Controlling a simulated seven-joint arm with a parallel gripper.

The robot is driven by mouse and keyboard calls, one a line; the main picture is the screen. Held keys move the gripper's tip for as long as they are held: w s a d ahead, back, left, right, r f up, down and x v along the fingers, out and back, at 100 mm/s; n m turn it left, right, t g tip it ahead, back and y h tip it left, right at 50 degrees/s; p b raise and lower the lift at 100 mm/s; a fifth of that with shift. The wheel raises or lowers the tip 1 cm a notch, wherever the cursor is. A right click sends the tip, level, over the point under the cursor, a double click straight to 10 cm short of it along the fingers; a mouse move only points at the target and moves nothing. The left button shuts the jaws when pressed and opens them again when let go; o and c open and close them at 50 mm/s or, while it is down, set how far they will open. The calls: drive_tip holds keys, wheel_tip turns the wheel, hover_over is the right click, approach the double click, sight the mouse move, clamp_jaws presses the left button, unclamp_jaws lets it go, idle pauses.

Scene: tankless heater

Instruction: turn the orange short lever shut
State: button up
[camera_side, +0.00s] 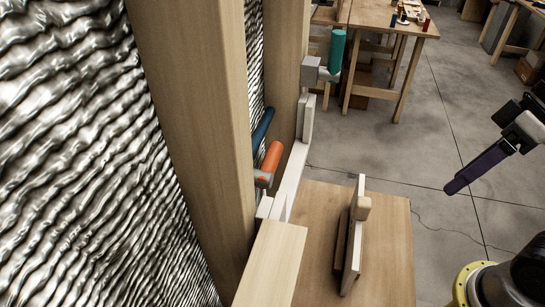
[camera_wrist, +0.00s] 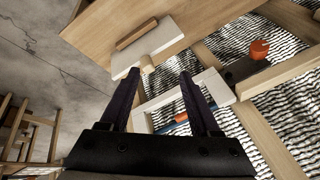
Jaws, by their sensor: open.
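The orange short lever (camera_side: 271,160) is a stubby cylinder on a grey fitting, beside the wooden stud and the white upright strip in the side view. A longer blue lever (camera_side: 263,127) sits just beyond it. My gripper (camera_side: 449,188) is far to the right of the lever, apart from everything, with its dark purple fingers pointing left. In the wrist view my gripper (camera_wrist: 160,75) has its two fingers spread with nothing between them. A bluish bar (camera_wrist: 181,117) shows partly behind the right finger, with a little orange-red beside it; I cannot tell how much is lever.
A wooden panel (camera_side: 390,260) carries an upright white board (camera_side: 352,240) with a pale knob, standing between my gripper and the stud. A teal cylinder (camera_side: 337,50) stands farther back. An orange-red rounded thing (camera_wrist: 260,49) sits by a dark plate. Open floor surrounds my gripper.

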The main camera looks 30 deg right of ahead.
sight(273, 158)
drive_tip(key=w+a+r+g+y, duration=0.2)
drive_tip(key=w+a+y, duration=0.2)
drive_tip(key=w, duration=0.4)
drive_tip(key=w+a+r+g+y, duration=0.2)
drive_tip(key=w+a+y, duration=0.25)
drive_tip(key=w, duration=0.25)
drive_tip(key=w+d+f+m+y, duration=0.3)
drive_tip(key=w+f+m, duration=0.1)
drive_tip(key=w+f, duration=0.55)
drive_tip(key=shift+t, duration=0.4)
drive_tip(key=x, duration=1.3)
drive_tip(key=shift+w+a+r, duration=0.1)
drive_tip(key=shift+a+r, duration=0.15)
drive_tip(key=shift+a, duration=0.15)
clamp_jaws()
